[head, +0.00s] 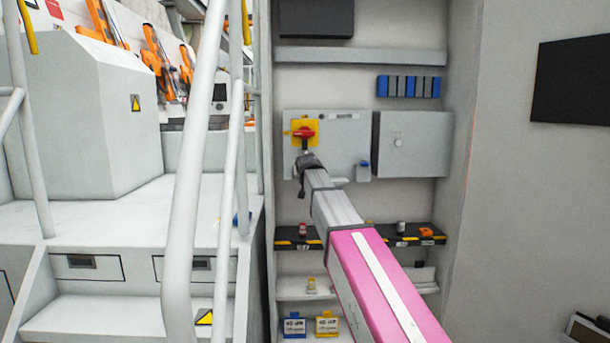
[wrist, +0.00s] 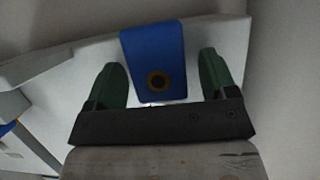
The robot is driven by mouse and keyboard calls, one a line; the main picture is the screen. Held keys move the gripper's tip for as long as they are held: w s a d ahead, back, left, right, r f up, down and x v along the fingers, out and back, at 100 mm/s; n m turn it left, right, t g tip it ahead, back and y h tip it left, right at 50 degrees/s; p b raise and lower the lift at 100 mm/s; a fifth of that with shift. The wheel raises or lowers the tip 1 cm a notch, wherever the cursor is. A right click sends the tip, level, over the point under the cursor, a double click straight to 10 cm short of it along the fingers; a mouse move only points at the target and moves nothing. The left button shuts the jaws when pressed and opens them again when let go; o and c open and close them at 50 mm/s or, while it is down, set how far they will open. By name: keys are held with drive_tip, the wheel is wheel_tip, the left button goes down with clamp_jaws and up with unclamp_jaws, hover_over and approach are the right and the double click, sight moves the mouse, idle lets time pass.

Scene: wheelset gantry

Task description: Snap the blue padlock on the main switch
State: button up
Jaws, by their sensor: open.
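The main switch (head: 304,133) has a red handle on a yellow plate, on the upper left of a light grey box (head: 345,135) in the head view. My gripper (head: 306,163) is just below the handle, seen from behind. In the wrist view, the blue padlock (wrist: 153,50) is between the two green fingers of my gripper (wrist: 163,75), with a dark round keyhole facing the camera. The fingers are open, with a gap on either side of the padlock. Its shackle is hidden. In the head view my arm hides this padlock, so whether its shackle is on the switch cannot be told.
A grey cabinet (head: 410,144) adjoins on the right. Below, a black shelf (head: 365,241) holds small items, including an orange one (head: 426,232). White handrails (head: 195,150) and steps stand on the left.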

drive_tip(key=shift+s, duration=0.1)
drive_tip(key=v, duration=1)
drive_tip(key=shift+s+r, duration=0.2)
drive_tip(key=shift+s, duration=0.05)
drive_tip(key=s+d+f+g, duration=0.2)
drive_tip(key=s+d+f, duration=0.1)
drive_tip(key=f, duration=0.8)
drive_tip(key=s+d+f+g, duration=0.3)
drive_tip(key=s+f, duration=0.1)
drive_tip(key=f, duration=0.6)
drive_tip(key=s+d+f+g, duration=0.2)
drive_tip(key=s+f, duration=0.1)
drive_tip(key=f, duration=0.8)
drive_tip(key=s+d+f+g, duration=0.2)
drive_tip(key=s+f+g, duration=0.1)
drive_tip(key=s+f, duration=0.7)
drive_tip(key=s+d+f+g, duration=0.3)
drive_tip(key=s+f, duration=0.6)
drive_tip(key=s, duration=0.1)
drive_tip(key=shift+d+f+g, duration=0.25)
drive_tip(key=shift+f+g, duration=0.05)
drive_tip(key=shift+f, duration=0.1)
